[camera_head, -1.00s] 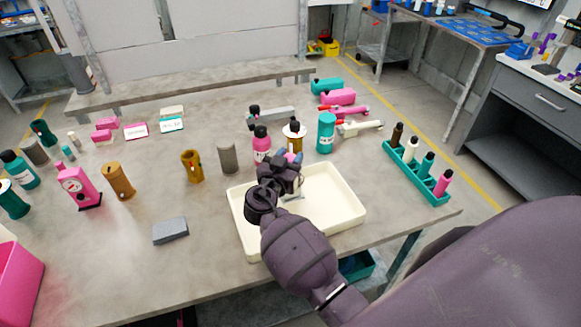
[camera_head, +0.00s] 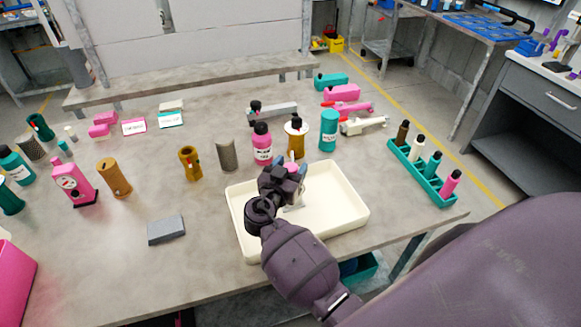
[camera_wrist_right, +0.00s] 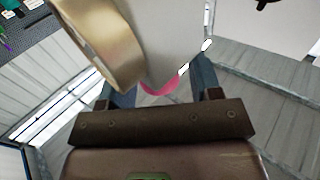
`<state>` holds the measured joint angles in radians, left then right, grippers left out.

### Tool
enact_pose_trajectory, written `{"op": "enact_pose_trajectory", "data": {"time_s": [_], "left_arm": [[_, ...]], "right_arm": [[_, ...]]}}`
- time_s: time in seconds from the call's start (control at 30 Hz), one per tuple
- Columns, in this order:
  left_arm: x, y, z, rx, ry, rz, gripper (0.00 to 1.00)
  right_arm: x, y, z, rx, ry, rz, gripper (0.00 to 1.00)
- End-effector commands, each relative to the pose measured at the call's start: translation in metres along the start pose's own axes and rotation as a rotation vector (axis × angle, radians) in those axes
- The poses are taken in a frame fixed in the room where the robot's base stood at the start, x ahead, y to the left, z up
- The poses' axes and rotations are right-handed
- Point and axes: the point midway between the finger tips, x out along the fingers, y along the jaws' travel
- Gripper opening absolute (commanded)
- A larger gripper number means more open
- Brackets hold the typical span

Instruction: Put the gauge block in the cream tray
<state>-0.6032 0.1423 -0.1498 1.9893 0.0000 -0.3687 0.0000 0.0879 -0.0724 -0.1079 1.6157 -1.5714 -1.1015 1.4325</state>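A plain grey rectangular block (camera_head: 166,229), which looks like the gauge block, lies flat on the table left of the tray. The shallow cream tray (camera_head: 345,221) is at the table's front right, and no block shows in its visible part. My right gripper (camera_head: 291,171) is over the tray's back left, well right of the block. A small pink piece shows between its fingertips. In the right wrist view, the fingers are apart with a pale surface and pink edge (camera_wrist_right: 160,88) between them; whether they grip it is unclear. My left gripper is out of view.
A pink bottle (camera_head: 262,146), a white-collared bronze piece (camera_head: 297,140) and a teal cylinder (camera_head: 328,131) stand behind the tray. A teal rack (camera_head: 423,174) is to its right. A pink dial stand (camera_head: 73,183) stands left. The table around the grey block is clear.

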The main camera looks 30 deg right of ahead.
Motion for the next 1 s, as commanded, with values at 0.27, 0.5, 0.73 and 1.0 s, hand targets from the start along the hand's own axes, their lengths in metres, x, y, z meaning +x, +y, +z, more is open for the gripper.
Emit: {"op": "enact_pose_trajectory", "data": {"time_s": [0.27, 0.5, 0.73, 1.0], "left_arm": [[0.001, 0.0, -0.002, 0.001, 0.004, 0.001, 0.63], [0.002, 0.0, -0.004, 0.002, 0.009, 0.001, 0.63], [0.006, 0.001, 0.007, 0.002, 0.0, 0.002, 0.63], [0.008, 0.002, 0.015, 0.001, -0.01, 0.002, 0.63]], "right_arm": [[0.0, 0.0, 0.0, 0.0, 0.0, 0.0, 0.62], [-0.014, 0.0, 0.0, 0.001, -0.003, -0.002, 0.62], [-0.051, 0.0, 0.001, -0.001, -0.003, -0.001, 0.62], [-0.074, 0.0, -0.001, -0.001, -0.001, 0.0, 0.62]]}}
